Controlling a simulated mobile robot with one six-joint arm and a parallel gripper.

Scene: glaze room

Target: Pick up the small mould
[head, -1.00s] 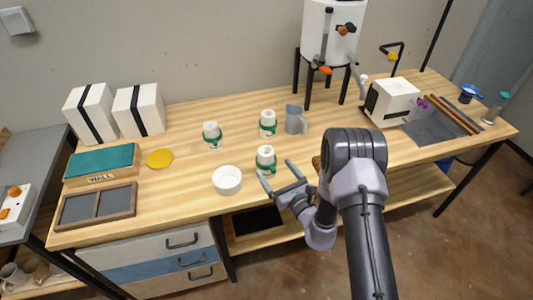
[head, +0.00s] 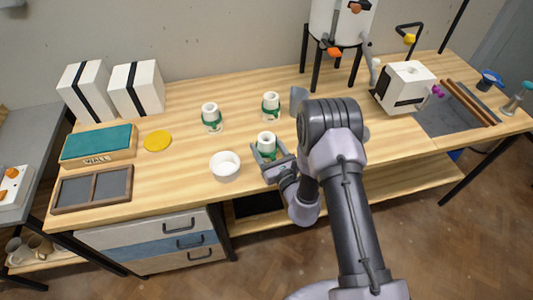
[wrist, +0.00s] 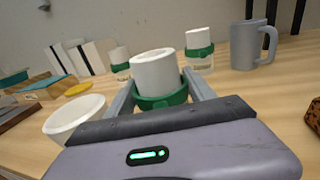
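Three white moulds with green bands stand upright on the wooden table. The front one (head: 266,139) is between the fingers of my gripper (head: 271,151). The others stand behind it, one at the back left (head: 210,111) and one at the back right (head: 271,101). In the wrist view the front mould (wrist: 158,72) is centred, with one finger of my open gripper (wrist: 160,92) along each side. I cannot tell whether the fingers touch it. It looks large there because it is close; the sizes look alike in the head view.
A white bowl (head: 225,172) stands close to the left of my gripper. A grey jug (head: 297,101) is behind my arm, partly hidden. A yellow disc (head: 157,141), a WALL box (head: 98,146) and a divided tray (head: 92,189) lie further left. The table's front edge is near.

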